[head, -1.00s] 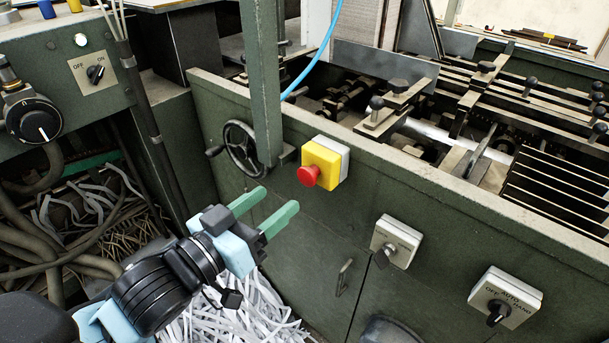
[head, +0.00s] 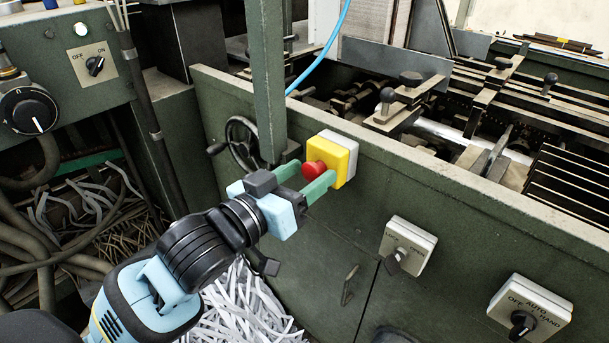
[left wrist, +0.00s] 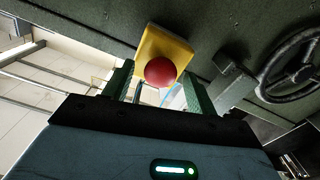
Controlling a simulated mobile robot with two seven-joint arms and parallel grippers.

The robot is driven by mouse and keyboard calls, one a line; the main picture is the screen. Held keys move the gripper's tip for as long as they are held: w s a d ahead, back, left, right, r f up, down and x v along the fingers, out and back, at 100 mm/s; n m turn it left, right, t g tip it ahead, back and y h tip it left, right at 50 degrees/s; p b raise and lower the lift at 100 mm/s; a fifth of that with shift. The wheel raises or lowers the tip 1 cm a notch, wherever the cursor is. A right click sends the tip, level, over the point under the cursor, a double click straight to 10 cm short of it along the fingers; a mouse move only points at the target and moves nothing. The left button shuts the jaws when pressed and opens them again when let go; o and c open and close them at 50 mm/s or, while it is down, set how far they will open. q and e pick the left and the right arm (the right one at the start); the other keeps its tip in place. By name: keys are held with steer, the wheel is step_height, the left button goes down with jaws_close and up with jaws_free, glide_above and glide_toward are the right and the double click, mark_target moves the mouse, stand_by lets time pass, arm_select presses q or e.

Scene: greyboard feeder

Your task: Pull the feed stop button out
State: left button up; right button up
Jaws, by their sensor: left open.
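The feed stop button is a red mushroom head (head: 313,170) on a yellow box (head: 345,163), mounted on the green machine's front panel. My left gripper (head: 306,178) is at the button, with its two green fingers open, one to each side of the red head. In the left wrist view the red head (left wrist: 160,71) sits in front of the yellow box (left wrist: 172,42), between the green fingers (left wrist: 157,88). I cannot tell whether the fingers touch it. My right gripper is not in view.
A handwheel (head: 243,142) and a green upright post (head: 268,80) stand just left of the button. A key switch box (head: 408,246) and an OFF/AUTO/HAND selector box (head: 530,308) stick out of the panel to the right. Paper strips (head: 245,310) lie below.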

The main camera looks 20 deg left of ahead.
arm_select(q)
steer(key=shift+w, duration=0.1)
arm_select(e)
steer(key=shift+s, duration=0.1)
arm_select(q)
jaws_close()
steer(key=shift+r+p, duration=0.1)
steer(key=shift+p, duration=0.65)
steer(key=shift+s+a+p, duration=0.1)
steer(key=shift+s+p, duration=0.25)
steer(key=shift+s, duration=0.25)
steer(key=shift+c, duration=2.3)
jaws_free()
steer(key=shift+w, duration=0.1)
steer(key=o, duration=0.5)
steer(key=shift+a, duration=0.1)
steer(key=shift+c, duration=0.2)
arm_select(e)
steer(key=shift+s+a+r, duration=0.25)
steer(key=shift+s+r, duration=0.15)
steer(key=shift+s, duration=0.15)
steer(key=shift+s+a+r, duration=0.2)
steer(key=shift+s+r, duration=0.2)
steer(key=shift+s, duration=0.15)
